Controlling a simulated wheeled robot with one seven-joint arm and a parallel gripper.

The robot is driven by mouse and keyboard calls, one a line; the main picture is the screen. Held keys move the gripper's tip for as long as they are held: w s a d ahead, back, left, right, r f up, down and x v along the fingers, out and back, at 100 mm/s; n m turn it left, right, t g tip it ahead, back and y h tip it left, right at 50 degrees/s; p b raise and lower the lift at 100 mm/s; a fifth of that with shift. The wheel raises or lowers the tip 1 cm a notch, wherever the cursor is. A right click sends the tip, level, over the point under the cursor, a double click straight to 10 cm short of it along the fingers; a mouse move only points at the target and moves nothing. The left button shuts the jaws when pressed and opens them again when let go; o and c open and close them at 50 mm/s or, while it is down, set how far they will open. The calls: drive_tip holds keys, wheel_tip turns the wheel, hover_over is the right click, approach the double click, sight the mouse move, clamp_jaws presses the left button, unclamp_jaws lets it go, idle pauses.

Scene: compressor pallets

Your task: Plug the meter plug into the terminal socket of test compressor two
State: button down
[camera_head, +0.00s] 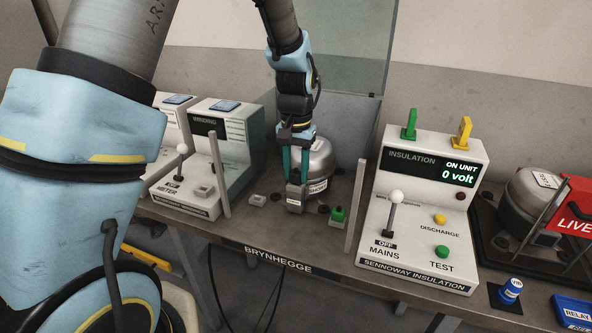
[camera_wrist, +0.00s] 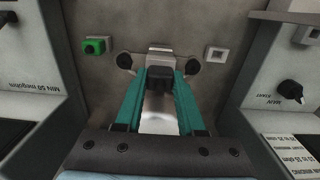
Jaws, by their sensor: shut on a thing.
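My gripper (camera_head: 296,202) points down at the front of a silver domed compressor (camera_head: 321,157) on the bench. In the wrist view its teal fingers (camera_wrist: 160,82) are closed on a small dark block (camera_wrist: 160,76), which I take to be the meter plug. A pale block (camera_wrist: 161,52) shows just beyond the fingertips. I cannot tell whether the plug touches a terminal socket; the fingers hide that spot. A green block (camera_head: 338,214) sits right of the gripper and a pale square socket block (camera_head: 257,199) sits left. The compressor's number is not readable.
The insulation tester (camera_head: 424,210), reading 0 volt, stands right, with a thin upright post (camera_head: 355,205) beside it. Another compressor (camera_head: 530,200) with a red LIVE sign (camera_head: 574,215) is far right. A clear panel (camera_head: 345,45) rises behind.

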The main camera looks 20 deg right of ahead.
sight(296, 169)
drive_tip(key=shift+f, duration=0.15)
drive_tip(key=shift+c, duration=2.2)
unclamp_jaws()
wheel_tip(296, 169, up, 11)
drive_tip(key=b, duration=0.2)
